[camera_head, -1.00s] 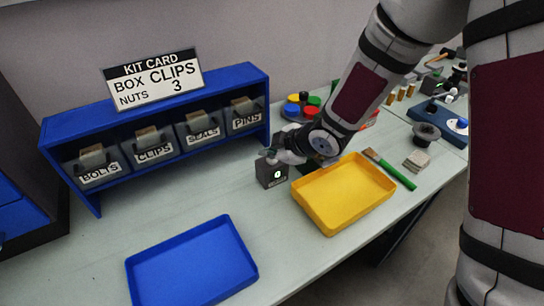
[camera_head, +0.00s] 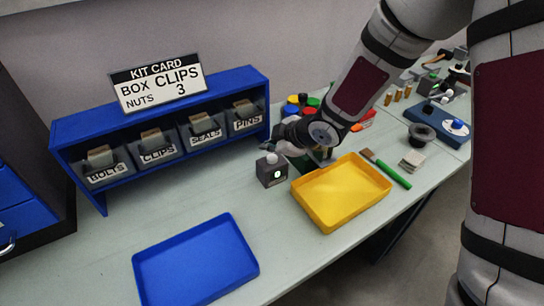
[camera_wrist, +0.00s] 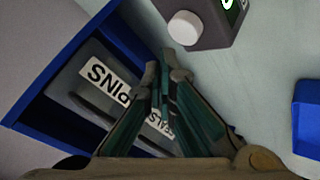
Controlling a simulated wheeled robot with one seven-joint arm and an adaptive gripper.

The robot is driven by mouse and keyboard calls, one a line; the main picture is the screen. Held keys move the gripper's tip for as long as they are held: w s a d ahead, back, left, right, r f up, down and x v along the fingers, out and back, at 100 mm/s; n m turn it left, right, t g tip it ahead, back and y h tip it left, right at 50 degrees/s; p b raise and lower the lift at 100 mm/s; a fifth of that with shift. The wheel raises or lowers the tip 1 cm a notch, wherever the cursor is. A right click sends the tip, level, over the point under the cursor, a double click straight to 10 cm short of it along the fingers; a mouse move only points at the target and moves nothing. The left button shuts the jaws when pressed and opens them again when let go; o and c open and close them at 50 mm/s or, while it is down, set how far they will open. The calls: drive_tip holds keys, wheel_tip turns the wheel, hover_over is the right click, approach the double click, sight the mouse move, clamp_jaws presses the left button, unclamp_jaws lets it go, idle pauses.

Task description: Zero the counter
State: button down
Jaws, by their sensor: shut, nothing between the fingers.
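The counter (camera_head: 271,173) is a small dark grey box on the table. It has a small lit display on its front and a pale round button (camera_head: 271,158) on top. The display's digit is too small to read surely. In the wrist view the counter (camera_wrist: 212,28) is cut off at the top edge, with its white button (camera_wrist: 185,28) facing my gripper. My gripper (camera_wrist: 164,72) is shut and empty, with its tips a little apart from the button. In the head view my wrist is beside the counter, to its right and behind, and my fingers are mostly hidden.
A yellow tray (camera_head: 328,222) stands right of the counter, and a blue tray (camera_head: 150,282) lies front left. A blue shelf (camera_head: 75,132) with labelled bins stands behind, bearing a kit card (camera_head: 158,82). Coloured pots and a green-handled brush (camera_head: 393,174) lie to the right.

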sight(271, 159)
drive_tip(key=shift+s+r+p, duration=0.15)
drive_tip(key=shift+r+p, duration=1.35)
drive_tip(key=shift+r, duration=0.65)
drive_tip(key=shift+d, duration=0.1)
drive_tip(key=s+d+r+m+t+h, duration=0.1)
drive_tip(key=s+d+r+m+h, duration=0.35)
drive_tip(key=d+r, duration=0.45)
drive_tip(key=s+d+r+m+t+h, duration=0.1)
drive_tip(key=s+d+r+m+h, duration=0.3)
drive_tip(key=d+r, duration=0.45)
drive_tip(key=s+d+r+m+g+y, duration=0.1)
drive_tip(key=s+m, duration=0.4)
drive_tip(key=s, duration=0.6)
drive_tip(key=s+d+r+m+g+y, duration=0.1)
drive_tip(key=s+d+r+m+g, duration=0.1)
drive_tip(key=s, duration=1)
drive_tip(key=d+r+m, duration=0.1)
drive_tip(key=m, duration=0.1)
drive_tip(key=shift+d+r+m, duration=0.2)
drive_tip(key=shift+d+m, duration=0.15)
